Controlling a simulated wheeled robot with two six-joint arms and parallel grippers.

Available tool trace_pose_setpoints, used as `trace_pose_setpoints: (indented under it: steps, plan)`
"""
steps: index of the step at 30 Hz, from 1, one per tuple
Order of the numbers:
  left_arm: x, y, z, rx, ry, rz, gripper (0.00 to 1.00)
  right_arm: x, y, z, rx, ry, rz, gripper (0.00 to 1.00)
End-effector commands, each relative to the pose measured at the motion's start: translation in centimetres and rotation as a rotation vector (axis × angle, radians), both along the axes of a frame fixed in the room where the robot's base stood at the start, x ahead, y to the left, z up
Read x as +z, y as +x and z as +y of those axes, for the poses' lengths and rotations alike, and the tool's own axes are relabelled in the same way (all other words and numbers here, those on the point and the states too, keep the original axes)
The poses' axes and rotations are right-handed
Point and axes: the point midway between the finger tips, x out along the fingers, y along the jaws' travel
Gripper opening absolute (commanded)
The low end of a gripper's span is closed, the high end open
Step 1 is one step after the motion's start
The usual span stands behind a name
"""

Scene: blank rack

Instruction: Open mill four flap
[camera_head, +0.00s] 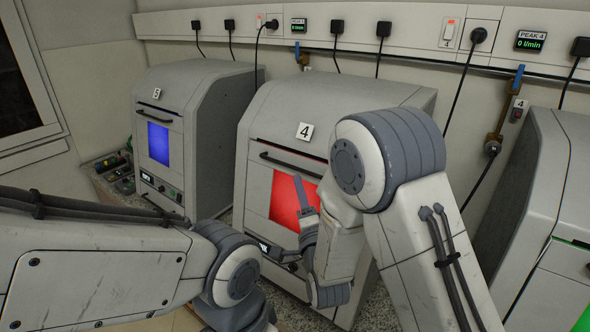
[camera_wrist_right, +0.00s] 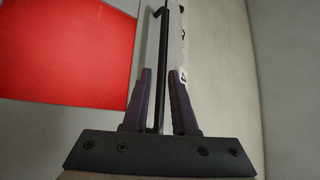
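Mill four (camera_head: 330,105), a grey box with a "4" label (camera_head: 305,131), stands in the middle of the head view. Its front flap carries a dark bar handle (camera_head: 290,165) above a red lit window (camera_head: 293,203). The flap looks shut or nearly so. My right gripper (camera_head: 301,190) is in front of the window, partly hidden by its own arm. In the right wrist view its two fingers (camera_wrist_right: 160,72) stand apart, with the dark handle bar (camera_wrist_right: 162,40) running between them in the picture. I cannot tell whether they touch it. My left gripper is out of view.
Mill five (camera_head: 190,130) with a blue window stands to the left. Another grey mill (camera_head: 535,190) with a green window stands to the right. Black cables hang from the wall rail (camera_head: 400,38). A pipe with a blue-handled valve (camera_head: 517,78) is between the mills at right.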

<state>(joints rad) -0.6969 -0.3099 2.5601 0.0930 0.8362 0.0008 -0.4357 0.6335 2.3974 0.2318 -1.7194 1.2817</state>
Motion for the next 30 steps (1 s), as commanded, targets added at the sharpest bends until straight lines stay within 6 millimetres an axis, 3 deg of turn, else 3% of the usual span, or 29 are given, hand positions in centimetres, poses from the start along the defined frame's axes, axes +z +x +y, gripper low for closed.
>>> trace_pose_setpoints:
  steps: [1, 9, 20, 21, 23, 30]
  plan:
    - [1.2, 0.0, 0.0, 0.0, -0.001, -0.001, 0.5, 0.9, 1.0, 0.2, -0.001, -0.001, -0.001, 0.26]
    - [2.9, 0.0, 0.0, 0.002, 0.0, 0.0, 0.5, 1.5, 4.5, 0.9, 0.0, 0.0, 0.0, 0.26]
    - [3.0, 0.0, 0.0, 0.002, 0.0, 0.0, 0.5, 1.4, 5.2, 1.1, 0.001, -0.002, 0.001, 0.26]
    - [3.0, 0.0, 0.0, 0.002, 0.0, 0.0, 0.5, 1.5, 5.2, 1.1, 0.001, -0.002, 0.001, 0.22]
    - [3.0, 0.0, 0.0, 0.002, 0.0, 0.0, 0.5, 1.5, 5.2, 1.1, 0.001, -0.002, 0.001, 0.0]
    - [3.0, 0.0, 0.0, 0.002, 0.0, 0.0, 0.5, 1.4, 5.2, 1.1, 0.001, -0.002, 0.001, 0.0]
